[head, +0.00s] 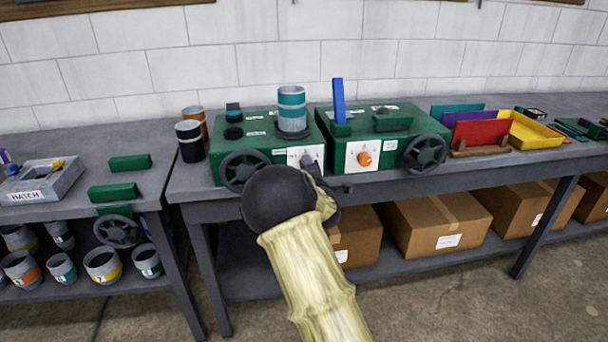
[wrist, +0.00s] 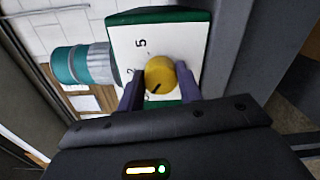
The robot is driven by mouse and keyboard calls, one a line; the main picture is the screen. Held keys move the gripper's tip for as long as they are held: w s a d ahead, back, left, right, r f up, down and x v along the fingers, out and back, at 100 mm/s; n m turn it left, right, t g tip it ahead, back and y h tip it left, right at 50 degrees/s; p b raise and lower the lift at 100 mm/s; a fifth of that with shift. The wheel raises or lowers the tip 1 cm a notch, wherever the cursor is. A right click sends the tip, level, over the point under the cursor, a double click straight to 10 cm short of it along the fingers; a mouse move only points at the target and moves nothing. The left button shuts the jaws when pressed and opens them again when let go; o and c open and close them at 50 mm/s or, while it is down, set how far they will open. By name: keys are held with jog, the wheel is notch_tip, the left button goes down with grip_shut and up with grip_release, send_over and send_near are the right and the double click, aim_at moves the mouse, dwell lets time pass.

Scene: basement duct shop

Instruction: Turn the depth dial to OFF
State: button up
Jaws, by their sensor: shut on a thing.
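A round yellow dial (wrist: 160,74) sits on a white panel (wrist: 126,45) in the wrist view. Its dark pointer mark slants toward the lower left. A "5" and part of another mark show on the panel; fingers hide the rest, and I cannot read OFF. My gripper (wrist: 159,88) is shut on this dial, one finger on each side. In the head view, my gripper (head: 316,184) is at the front of the left green machine (head: 262,150), whose white panel (head: 312,153) is partly covered by my arm. The right green machine (head: 378,127) has an orange dial (head: 364,159).
A teal-banded cylinder (head: 291,107) stands on the left machine, close beside my gripper in the wrist view. Black handwheels (head: 425,154) project from the machine fronts. Cardboard boxes (head: 437,222) fill the shelf below. A hatch tray (head: 45,182) is on the left bench.

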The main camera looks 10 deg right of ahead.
jog(key=shift+a+f+n, duration=0.1)
jog(key=shift+a+n, duration=0.35)
jog(key=shift+n, duration=0.05)
jog(key=shift+d+f, duration=0.1)
jog(key=shift+d, duration=0.25)
jog(key=o, duration=1)
jog(key=shift+s, duration=0.15)
jog(key=shift+a, duration=0.1)
jog(key=s, duration=1.1)
jog(key=s+b, duration=0.1)
jog(key=s, duration=0.5)
jog(key=shift+s+a+r, duration=0.1)
jog(key=shift+r, duration=0.15)
